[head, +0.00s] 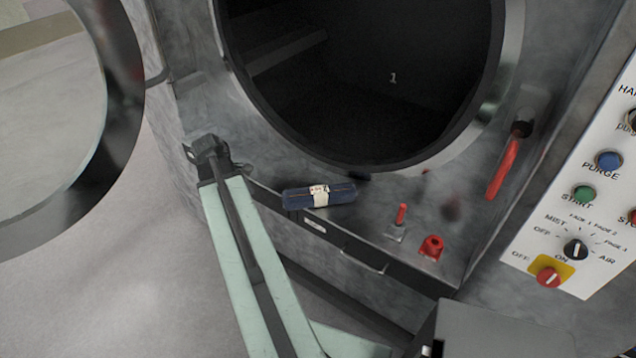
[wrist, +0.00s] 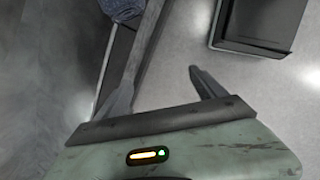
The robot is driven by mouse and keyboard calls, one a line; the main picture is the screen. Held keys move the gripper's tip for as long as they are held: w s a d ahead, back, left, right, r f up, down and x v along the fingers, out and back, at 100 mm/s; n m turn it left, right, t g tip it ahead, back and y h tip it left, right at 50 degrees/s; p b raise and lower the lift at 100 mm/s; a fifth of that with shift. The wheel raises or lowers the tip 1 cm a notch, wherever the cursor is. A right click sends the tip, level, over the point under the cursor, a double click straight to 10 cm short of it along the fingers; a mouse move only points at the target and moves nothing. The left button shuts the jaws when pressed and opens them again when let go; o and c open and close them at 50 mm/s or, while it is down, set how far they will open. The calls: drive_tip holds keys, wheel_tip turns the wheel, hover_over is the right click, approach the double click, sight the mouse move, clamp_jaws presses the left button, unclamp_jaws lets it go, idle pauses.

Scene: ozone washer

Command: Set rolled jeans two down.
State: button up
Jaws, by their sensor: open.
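The rolled jeans (head: 305,198) are a dark blue roll with a pale label band. In the head view they lie on their side on the washer's front ledge, below the round drum opening. In the wrist view a blue textured piece (wrist: 122,9), which looks like the roll's end, shows at the top edge. My gripper (wrist: 160,82) is open in the wrist view, with nothing between its fingers. The blue piece is beyond the fingers and apart from them. In the head view I cannot make out the fingers.
The washer's drum opening (head: 370,110) is dark and empty-looking. Its round door (head: 125,90) stands open at left. A red handle (head: 502,167), a red knob (head: 432,246) and a control panel (head: 590,200) are at right. Bare floor (head: 120,300) is at lower left.

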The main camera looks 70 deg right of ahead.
wheel_tip(320, 180, up, 5)
drive_tip(key=n+g+p, duration=0.2)
drive_tip(key=p, duration=0.1)
hover_over(318, 190)
drive_tip(key=w, duration=0.2)
drive_tip(key=shift+a+r, duration=0.15)
drive_tip(key=shift+a, duration=0.2)
drive_tip(key=b+x, duration=0.2)
drive_tip(key=shift+f+b, duration=0.35)
drive_tip(key=shift+b, duration=0.05)
drive_tip(key=b+x, duration=0.5)
drive_tip(key=shift+w+a+f, duration=0.15)
drive_tip(key=shift+a, duration=0.2)
drive_tip(key=shift+d+f, duration=0.1)
drive_tip(key=shift+f, duration=0.1)
drive_tip(key=shift+r, duration=0.2)
clamp_jaws()
